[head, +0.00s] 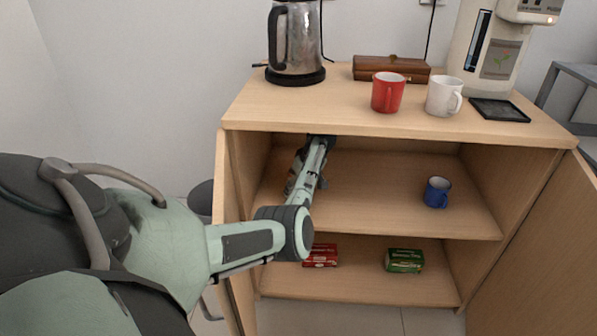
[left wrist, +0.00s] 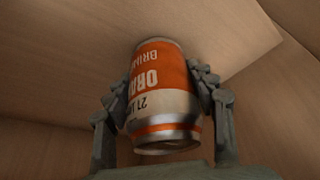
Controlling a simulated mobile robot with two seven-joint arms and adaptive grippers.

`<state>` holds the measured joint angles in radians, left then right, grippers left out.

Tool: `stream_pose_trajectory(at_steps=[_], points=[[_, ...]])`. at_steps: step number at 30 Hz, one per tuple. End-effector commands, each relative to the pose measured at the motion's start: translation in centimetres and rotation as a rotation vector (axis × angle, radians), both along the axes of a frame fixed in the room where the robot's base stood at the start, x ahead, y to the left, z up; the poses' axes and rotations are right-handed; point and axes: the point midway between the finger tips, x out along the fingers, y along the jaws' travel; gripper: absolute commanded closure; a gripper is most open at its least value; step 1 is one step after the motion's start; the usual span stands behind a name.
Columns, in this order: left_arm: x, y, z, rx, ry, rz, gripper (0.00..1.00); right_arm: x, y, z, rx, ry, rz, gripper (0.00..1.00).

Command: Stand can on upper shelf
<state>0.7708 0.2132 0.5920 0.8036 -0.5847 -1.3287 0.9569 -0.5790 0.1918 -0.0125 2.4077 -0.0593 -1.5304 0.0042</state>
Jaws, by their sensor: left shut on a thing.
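The orange, white and silver can (left wrist: 160,90) is between the two fingers of my left gripper (left wrist: 162,95) in the left wrist view, with its lettering upside down in that picture. Bare wood panels surround it; I cannot tell whether it touches one. In the head view my left arm reaches into the left side of the open cabinet, over the upper shelf (head: 385,195). The hand there (head: 318,143) is partly hidden by the cabinet top's front edge, and the can cannot be made out. My right gripper is not in view.
A blue mug (head: 437,192) stands on the upper shelf at right; the shelf's middle is clear. Red (head: 321,256) and green (head: 404,260) boxes lie below. Open doors flank the cabinet (head: 222,215). A kettle (head: 296,40), red mug (head: 387,92) and white mug (head: 442,96) stand on top.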

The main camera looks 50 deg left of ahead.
Motion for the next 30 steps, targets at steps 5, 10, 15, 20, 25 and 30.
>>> stream_pose_trajectory(at_steps=[5,10,15,20,25,30], points=[[0.0,0.0,-0.3,0.002,-0.001,0.0,0.88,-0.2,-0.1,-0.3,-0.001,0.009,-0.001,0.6],[0.0,0.0,-0.3,0.0,0.001,0.0,0.25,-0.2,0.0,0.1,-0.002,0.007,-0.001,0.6],[0.0,0.0,-0.3,0.0,0.0,0.0,0.24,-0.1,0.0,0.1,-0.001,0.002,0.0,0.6],[0.0,0.0,-0.1,0.0,0.0,0.0,0.24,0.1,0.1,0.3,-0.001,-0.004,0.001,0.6],[0.1,-0.6,1.6,0.002,-0.003,0.0,0.24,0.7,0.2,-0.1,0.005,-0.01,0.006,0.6],[-0.3,-4.6,1.1,-0.001,0.001,-0.004,0.24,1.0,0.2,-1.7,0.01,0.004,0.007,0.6]])
